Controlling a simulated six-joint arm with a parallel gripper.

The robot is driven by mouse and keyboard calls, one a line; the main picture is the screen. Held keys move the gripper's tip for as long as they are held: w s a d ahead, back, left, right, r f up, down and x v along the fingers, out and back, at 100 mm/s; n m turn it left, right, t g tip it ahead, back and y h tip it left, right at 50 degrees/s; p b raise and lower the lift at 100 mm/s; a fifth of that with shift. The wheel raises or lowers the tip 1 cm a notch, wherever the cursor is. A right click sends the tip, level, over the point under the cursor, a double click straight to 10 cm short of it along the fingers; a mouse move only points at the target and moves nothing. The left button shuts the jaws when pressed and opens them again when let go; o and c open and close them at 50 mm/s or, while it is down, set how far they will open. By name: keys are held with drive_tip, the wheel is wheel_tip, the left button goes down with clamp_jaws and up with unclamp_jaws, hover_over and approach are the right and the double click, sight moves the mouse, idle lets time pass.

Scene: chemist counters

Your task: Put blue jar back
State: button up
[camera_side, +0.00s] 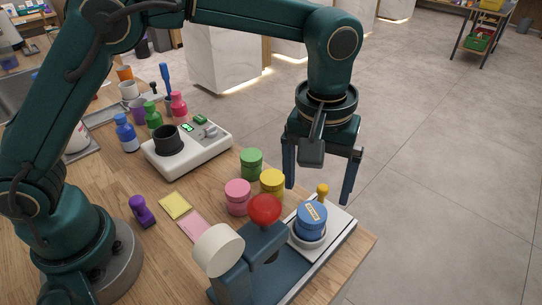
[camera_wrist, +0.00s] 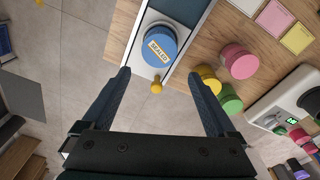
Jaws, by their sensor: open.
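The blue jar (camera_side: 311,217) stands upright in a round holder on the white plate (camera_side: 338,226) of a small press near the counter's right corner. Its lid carries a yellow label reading "SEALED" in the wrist view (camera_wrist: 159,46). My gripper (camera_side: 320,188) is open and empty, fingers pointing down, above and behind the jar. In the wrist view the jar lies ahead of and between my two spread fingers (camera_wrist: 157,84), not touched by them.
Pink (camera_side: 237,197), yellow (camera_side: 272,182) and green (camera_side: 251,163) jars stand close together left of the press. The press has a red ball knob (camera_side: 265,209) and a cream round part (camera_side: 218,249). A white device (camera_side: 187,150) with a black cup sits farther back.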

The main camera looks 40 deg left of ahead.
sight(312, 212)
drive_tip(key=shift+s+d+r+g, duration=0.25)
drive_tip(key=shift+s+d+g, duration=0.25)
drive_tip(key=shift+s, duration=0.45)
drive_tip(key=shift+d+f, duration=0.1)
drive_tip(key=shift+f, duration=2.35)
drive_tip(key=shift+c, duration=0.3)
clamp_jaws()
